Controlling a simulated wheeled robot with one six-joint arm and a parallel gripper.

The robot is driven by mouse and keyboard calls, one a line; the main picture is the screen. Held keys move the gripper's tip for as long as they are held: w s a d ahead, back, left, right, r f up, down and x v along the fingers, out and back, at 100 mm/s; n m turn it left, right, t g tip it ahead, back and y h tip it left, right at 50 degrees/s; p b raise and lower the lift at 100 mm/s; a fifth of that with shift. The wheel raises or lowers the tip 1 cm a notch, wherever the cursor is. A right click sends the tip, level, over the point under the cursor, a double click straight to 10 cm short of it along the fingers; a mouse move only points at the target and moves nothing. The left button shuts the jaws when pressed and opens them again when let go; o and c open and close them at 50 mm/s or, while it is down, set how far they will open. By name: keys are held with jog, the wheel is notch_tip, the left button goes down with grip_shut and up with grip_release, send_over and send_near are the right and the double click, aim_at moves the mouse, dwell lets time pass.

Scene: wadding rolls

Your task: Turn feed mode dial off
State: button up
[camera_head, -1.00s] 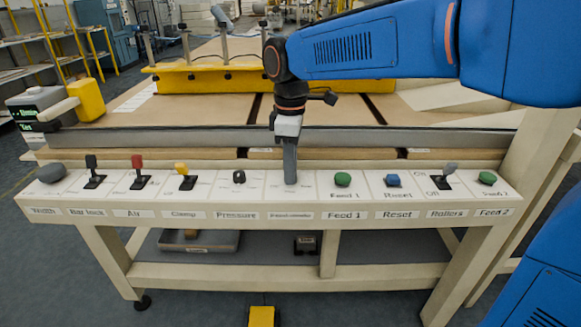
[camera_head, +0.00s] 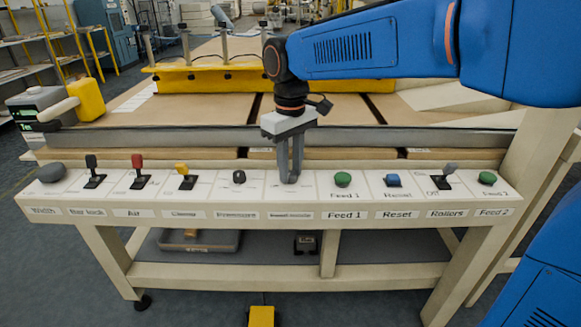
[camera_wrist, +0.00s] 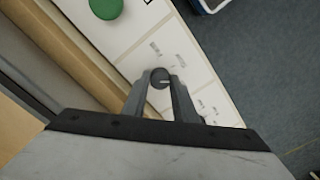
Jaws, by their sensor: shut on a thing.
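The feed mode dial (camera_wrist: 159,76) is a small dark round knob on the white panel. In the wrist view it sits between the fingertips of my gripper (camera_wrist: 160,88), which is shut on it. A light mark shows on its face. In the head view my gripper (camera_head: 290,178) points straight down at the panel, above the feed mode label (camera_head: 290,215), and its fingers hide the dial.
The green Feed 1 button (camera_head: 343,180) is just right of my gripper, and the dark pressure knob (camera_head: 239,177) is just left. The blue reset button (camera_head: 393,180) and the rollers switch (camera_head: 445,178) are farther right. A yellow bar (camera_head: 220,80) spans the table behind.

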aim_at(291, 173)
jog(key=shift+m, duration=2.1)
jog(key=o, duration=1)
jog(key=shift+o, duration=0.2)
jog(key=shift+r, duration=0.1)
notch_tip(291, 173, up, 17)
jog(key=shift+r, duration=0.15)
